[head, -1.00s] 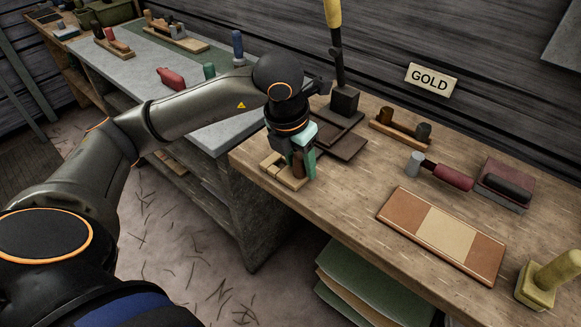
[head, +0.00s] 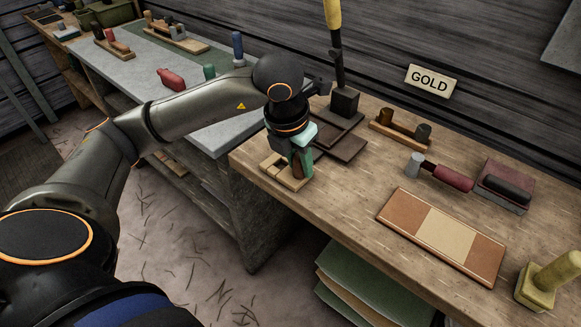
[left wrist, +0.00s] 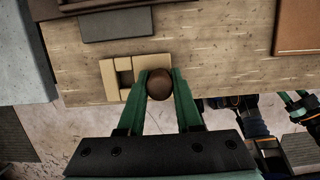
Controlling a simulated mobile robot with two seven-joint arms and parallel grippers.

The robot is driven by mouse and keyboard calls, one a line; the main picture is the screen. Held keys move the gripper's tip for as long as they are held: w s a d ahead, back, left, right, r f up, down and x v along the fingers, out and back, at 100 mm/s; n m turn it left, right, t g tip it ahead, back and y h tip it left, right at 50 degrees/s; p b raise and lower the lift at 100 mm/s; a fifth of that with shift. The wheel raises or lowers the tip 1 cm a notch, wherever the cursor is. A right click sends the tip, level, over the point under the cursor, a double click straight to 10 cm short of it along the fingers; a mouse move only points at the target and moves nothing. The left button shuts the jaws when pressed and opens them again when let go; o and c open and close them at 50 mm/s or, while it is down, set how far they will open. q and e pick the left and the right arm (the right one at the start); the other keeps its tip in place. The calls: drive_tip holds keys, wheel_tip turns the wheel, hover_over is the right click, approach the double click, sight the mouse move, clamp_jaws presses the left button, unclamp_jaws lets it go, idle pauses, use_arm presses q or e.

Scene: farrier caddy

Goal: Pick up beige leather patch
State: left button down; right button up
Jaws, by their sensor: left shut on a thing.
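A beige panel (head: 444,233), which may be the beige leather patch, lies flat between two brown panels on a board (head: 397,209) at the front right of the wooden bench. My left gripper (head: 301,163) is well to the left of it, pointing down at the bench's near left corner. It is shut on a brown round-topped piece (left wrist: 159,85), upright at a small light wooden stand (head: 272,166). The piece's lower end is hidden. In the left wrist view, green finger-like parts at the right edge look like my right gripper (left wrist: 296,102); its opening is unclear.
Dark flat plates (head: 342,146) and a block with a yellow-handled tool (head: 344,101) stand behind the left gripper. A red-handled hammer (head: 446,176), a dark-handled brush (head: 508,186) and a yellow stamp-like piece (head: 547,282) surround the board. The bench's front edge is close.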

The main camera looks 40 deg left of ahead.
use_arm(q)
drive_tip(key=shift+w+p+v, duration=0.25)
drive_tip(key=shift+p+v, duration=0.3)
drive_tip(key=shift+v, duration=0.4)
drive_tip(key=shift+r, duration=0.15)
drive_tip(key=shift+w+p+v, duration=0.2)
drive_tip(key=shift+p+v, duration=0.4)
drive_tip(key=shift+v, duration=0.2)
drive_tip(key=shift+w+p+v, duration=0.2)
drive_tip(key=shift+p+v, duration=0.4)
drive_tip(key=shift+v, duration=0.15)
drive_tip(key=shift+w+p+v, duration=0.15)
drive_tip(key=shift+p+v, duration=0.45)
drive_tip(key=shift+v, duration=0.2)
drive_tip(key=shift+d+r, duration=0.1)
